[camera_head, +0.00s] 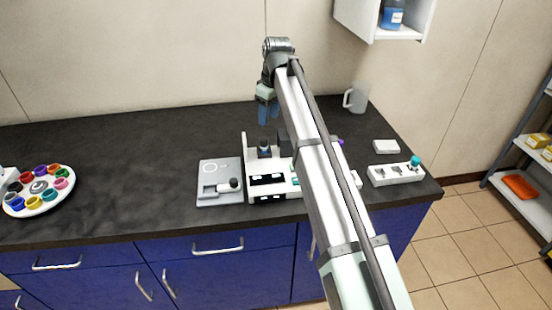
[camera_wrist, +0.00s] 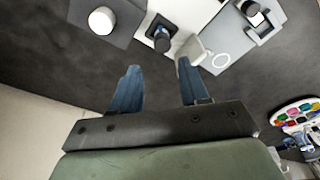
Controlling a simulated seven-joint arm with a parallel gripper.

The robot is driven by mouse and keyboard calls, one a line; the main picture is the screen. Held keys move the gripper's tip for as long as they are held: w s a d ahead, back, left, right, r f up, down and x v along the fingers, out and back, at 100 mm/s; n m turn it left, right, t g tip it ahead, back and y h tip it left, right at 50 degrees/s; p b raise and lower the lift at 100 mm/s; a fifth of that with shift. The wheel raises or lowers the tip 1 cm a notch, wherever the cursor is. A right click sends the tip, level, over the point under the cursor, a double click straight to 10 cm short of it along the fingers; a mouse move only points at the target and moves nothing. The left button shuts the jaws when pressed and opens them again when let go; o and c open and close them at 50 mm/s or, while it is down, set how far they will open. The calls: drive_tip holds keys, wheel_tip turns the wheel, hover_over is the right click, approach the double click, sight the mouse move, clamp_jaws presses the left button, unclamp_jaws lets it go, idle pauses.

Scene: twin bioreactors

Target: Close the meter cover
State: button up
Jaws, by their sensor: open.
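My gripper (camera_head: 268,112) is above the back of the counter, behind the white bench device (camera_head: 267,196). Its two blue fingers are apart with nothing between them, as the wrist view (camera_wrist: 156,88) also shows. The white device has dark display windows at its front and an upright white panel (camera_head: 249,150) at its left. A dark-capped bottle (camera_head: 264,147) stands in it, and the bottle also shows beyond the fingers in the wrist view (camera_wrist: 161,38). I cannot tell for certain which part is the meter cover. My arm hides the device's right side.
A grey plate-like unit (camera_head: 211,168) with a ring mark and black knob lies left of the device. A round tray of coloured pots (camera_head: 67,184) is far left. A jug (camera_head: 355,100) and a white block with a teal knob (camera_head: 393,176) are right. The counter's left middle is clear.

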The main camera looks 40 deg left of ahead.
drive_tip(key=w+d, duration=0.4)
drive_tip(key=w+d+m, duration=0.1)
drive_tip(key=w+d, duration=0.3)
drive_tip(key=w+d+m, duration=0.1)
drive_tip(key=w+d, duration=0.3)
drive_tip(key=shift+w+d+f, duration=0.1)
drive_tip(key=shift+f, duration=0.25)
drive_tip(key=c, duration=0.7)
drive_tip(key=shift+m+g+y, duration=0.3)
drive_tip(key=shift+m+y, duration=0.4)
drive_tip(key=shift+m, duration=0.1)
drive_tip(key=w+d, duration=0.1)
drive_tip(key=d, duration=0.1)
drive_tip(key=w+d, duration=0.4)
drive_tip(key=shift+d, duration=0.4)
clamp_jaws()
drive_tip(key=s+a+r+m+g+y, duration=0.1)
drive_tip(key=s+a+r+g+y, duration=0.1)
drive_tip(key=a+r+y, duration=0.15)
drive_tip(key=shift+s+a+f, duration=1)
drive_tip(key=shift+a+f, duration=0.4)
drive_tip(key=shift+f, duration=0.05)
drive_tip(key=shift+s+a+f, duration=1)
drive_tip(key=shift+a+f, duration=0.35)
drive_tip(key=shift+f, duration=0.05)
drive_tip(key=shift+s+a+f, duration=1)
drive_tip(key=shift+a+f, duration=0.4)
drive_tip(key=shift+f, duration=0.05)
